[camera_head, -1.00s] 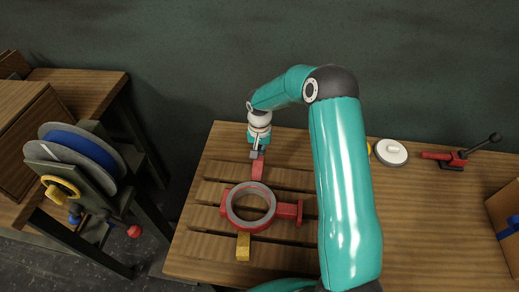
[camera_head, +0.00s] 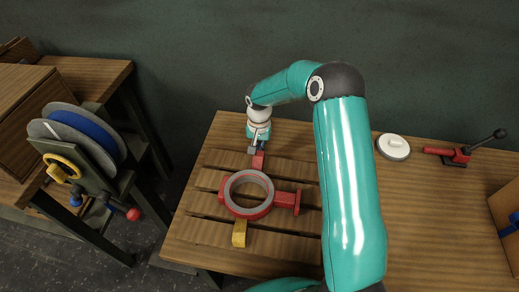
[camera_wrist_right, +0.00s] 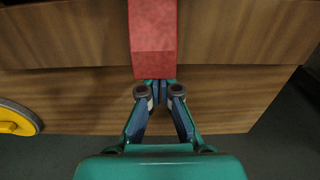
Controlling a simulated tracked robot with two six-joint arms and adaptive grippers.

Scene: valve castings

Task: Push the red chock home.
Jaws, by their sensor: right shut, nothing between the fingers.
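The red chock (camera_head: 258,160) lies on the slatted work board at the far side of the red ring casting (camera_head: 248,213). Its near end is at or very close to the ring; I cannot tell if they touch. My right gripper (camera_head: 254,147) is shut and empty at the chock's far end. In the right wrist view the chock (camera_wrist_right: 153,35) lies straight ahead of the shut fingertips (camera_wrist_right: 157,88), close to or touching them. A yellow chock (camera_head: 239,233) sits at the ring's near side. My left gripper is not in view.
A white lidded disc (camera_head: 393,147) and a red clamp with a black-knobbed lever (camera_head: 459,156) stand on the bench's right side. A reel stand with a yellow handwheel (camera_head: 62,166) is at the left. My right arm crosses the bench.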

